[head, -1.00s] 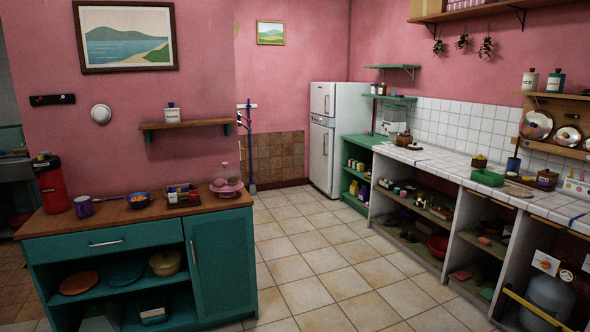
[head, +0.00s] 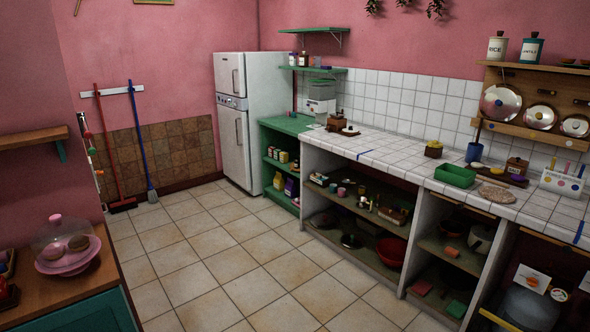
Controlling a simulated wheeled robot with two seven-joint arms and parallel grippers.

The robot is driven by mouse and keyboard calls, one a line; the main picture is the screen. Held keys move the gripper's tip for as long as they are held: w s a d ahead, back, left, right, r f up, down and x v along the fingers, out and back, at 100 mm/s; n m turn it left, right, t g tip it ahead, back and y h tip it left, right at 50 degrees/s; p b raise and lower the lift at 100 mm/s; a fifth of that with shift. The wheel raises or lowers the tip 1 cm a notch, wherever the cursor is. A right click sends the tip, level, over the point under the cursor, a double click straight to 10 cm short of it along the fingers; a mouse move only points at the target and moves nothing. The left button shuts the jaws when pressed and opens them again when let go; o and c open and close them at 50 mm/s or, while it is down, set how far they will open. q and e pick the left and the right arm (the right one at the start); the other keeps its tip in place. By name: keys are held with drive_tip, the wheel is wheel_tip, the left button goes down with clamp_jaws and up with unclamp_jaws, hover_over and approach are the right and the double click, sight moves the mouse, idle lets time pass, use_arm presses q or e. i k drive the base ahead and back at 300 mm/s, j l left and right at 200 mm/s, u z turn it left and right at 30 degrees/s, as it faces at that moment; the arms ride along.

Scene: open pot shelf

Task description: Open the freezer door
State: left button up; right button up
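The white fridge-freezer (head: 262,120) stands in the far corner in the head view, left of the green shelf unit. Its small upper door (head: 230,74) and its taller lower door (head: 234,146) both look shut. Neither of my grippers shows in the view.
Open tiled floor (head: 215,250) leads to the fridge. A teal cabinet (head: 80,315) with a pink cake stand (head: 68,258) is at the lower left. The white-tiled counter (head: 400,155) runs along the right. A broom (head: 146,150) and mop lean on the back wall.

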sight(230, 68)
drive_tip(key=i+u, duration=0.15)
drive_tip(key=i, duration=0.35)
drive_tip(key=i+u, duration=0.15)
drive_tip(key=i, duration=0.35)
drive_tip(key=i+l+u, duration=0.15)
drive_tip(key=i, duration=0.35)
drive_tip(key=i+l+u, duration=0.1)
drive_tip(key=i, duration=0.4)
drive_tip(key=i+l+u, duration=0.15)
drive_tip(key=i, duration=0.3)
drive_tip(key=i+l+u, duration=0.15)
drive_tip(key=i+l, duration=0.2)
drive_tip(key=i, duration=0.15)
drive_tip(key=i+j+u, duration=0.15)
drive_tip(key=i, duration=1.1)
drive_tip(key=i+j+u, duration=0.15)
drive_tip(key=i, duration=1.15)
